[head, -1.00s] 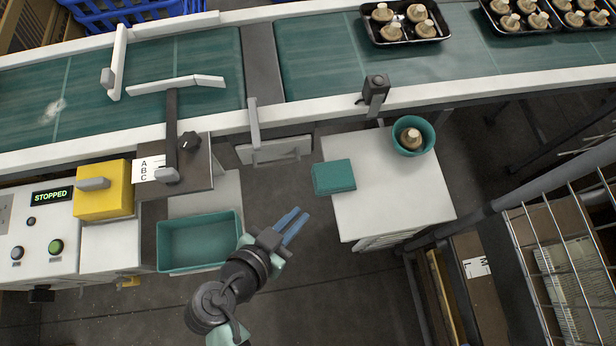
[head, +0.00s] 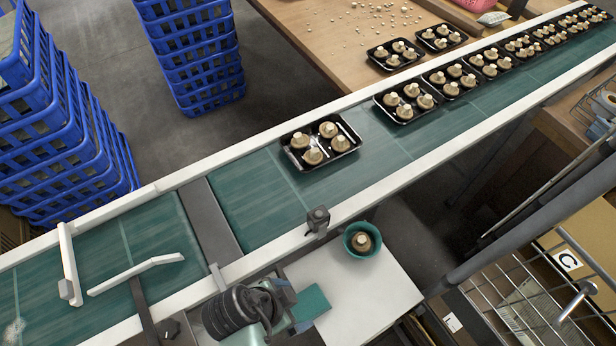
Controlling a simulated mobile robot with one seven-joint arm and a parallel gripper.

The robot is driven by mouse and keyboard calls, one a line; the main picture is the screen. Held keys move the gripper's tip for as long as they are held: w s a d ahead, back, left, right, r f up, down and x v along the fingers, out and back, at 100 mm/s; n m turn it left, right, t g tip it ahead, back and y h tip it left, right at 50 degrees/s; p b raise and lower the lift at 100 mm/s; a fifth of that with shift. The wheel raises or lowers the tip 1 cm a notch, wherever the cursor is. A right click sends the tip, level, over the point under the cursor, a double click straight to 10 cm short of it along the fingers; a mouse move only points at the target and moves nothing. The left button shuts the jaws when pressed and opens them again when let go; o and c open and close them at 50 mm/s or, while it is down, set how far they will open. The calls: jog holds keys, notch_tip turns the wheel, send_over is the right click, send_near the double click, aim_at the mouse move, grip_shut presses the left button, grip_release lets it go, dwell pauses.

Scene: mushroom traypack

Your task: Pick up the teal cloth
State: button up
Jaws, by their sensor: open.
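The teal cloth (head: 312,303) lies folded flat at the left edge of the white cabinet top (head: 365,290), below the conveyor. My gripper (head: 284,294) is seen from above at the left side of the cloth, with my dark wrist further left. Its blue-grey fingers are partly hidden and foreshortened. The jaws are open. I cannot tell whether they touch the cloth or hover over it.
A teal bowl (head: 362,240) with a mushroom stands at the cabinet's back. A small dark sensor post (head: 317,222) rises at the conveyor's (head: 230,190) near rail. Black mushroom trays (head: 342,160) sit on the belt. Blue crates (head: 70,150) are stacked beyond.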

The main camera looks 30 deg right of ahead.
aim_at(308, 305)
jog(key=x, duration=0.2)
jog(key=shift+d+f, duration=0.15)
jog(key=shift+f, duration=0.15)
jog(key=x, duration=0.5)
jog(key=shift+s, duration=0.2)
jog(key=c, duration=1.2)
